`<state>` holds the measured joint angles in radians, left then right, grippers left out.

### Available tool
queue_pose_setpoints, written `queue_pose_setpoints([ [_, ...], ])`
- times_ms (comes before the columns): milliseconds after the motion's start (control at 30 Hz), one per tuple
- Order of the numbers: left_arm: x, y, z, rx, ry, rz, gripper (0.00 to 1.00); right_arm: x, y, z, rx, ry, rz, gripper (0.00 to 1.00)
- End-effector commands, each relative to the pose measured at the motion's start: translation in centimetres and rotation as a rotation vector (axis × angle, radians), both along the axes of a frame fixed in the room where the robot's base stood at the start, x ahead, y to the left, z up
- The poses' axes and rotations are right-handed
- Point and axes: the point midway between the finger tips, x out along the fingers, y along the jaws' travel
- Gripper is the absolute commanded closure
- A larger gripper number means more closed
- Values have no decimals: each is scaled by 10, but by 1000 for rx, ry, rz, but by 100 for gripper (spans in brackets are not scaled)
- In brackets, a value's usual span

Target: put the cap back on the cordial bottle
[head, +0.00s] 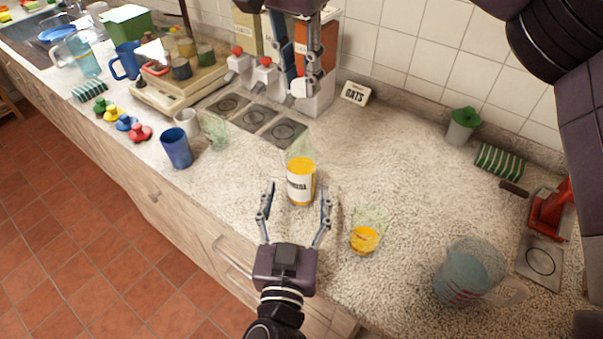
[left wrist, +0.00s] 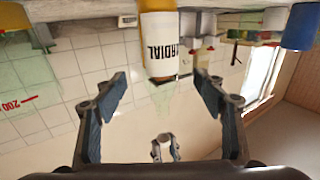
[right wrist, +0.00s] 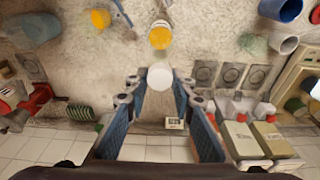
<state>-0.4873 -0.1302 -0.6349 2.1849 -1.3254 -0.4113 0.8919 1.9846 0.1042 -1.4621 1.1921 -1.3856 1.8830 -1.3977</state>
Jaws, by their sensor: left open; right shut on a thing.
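The cordial bottle (head: 301,180), clear with orange cordial and a white label, stands upright on the counter and has an open top. It also shows in the left wrist view (left wrist: 159,45) and the right wrist view (right wrist: 160,36). My left gripper (head: 298,188) is open, with its fingertips on either side of the bottle's lower body and gaps visible. My right gripper (head: 307,88) is shut on the white cap (right wrist: 160,77), held above and behind the bottle, apart from it. The cap also shows in the head view (head: 299,88).
A glass with orange drink (head: 365,238) stands right of the bottle. A measuring jug (head: 470,272) is farther right. A blue cup (head: 176,148), a clear glass (head: 216,133) and a white mug (head: 187,122) stand left.

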Motion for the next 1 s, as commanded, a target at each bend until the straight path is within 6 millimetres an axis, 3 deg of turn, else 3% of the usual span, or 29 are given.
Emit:
queue_pose_setpoints([
  [300, 51, -6, 1, 4, -3, -2, 36, 0, 0, 0, 0, 0, 0, 84],
  [500, 73, -8, 0, 3, -1, -2, 36, 0, 0, 0, 0, 0, 0, 84],
  [933, 80, -9, -1, 2, 1, -1, 36, 0, 0, 0, 0, 0, 0, 84],
  [1000, 80, -9, -1, 2, 1, -1, 41, 0, 0, 0, 0, 0, 0, 84],
])
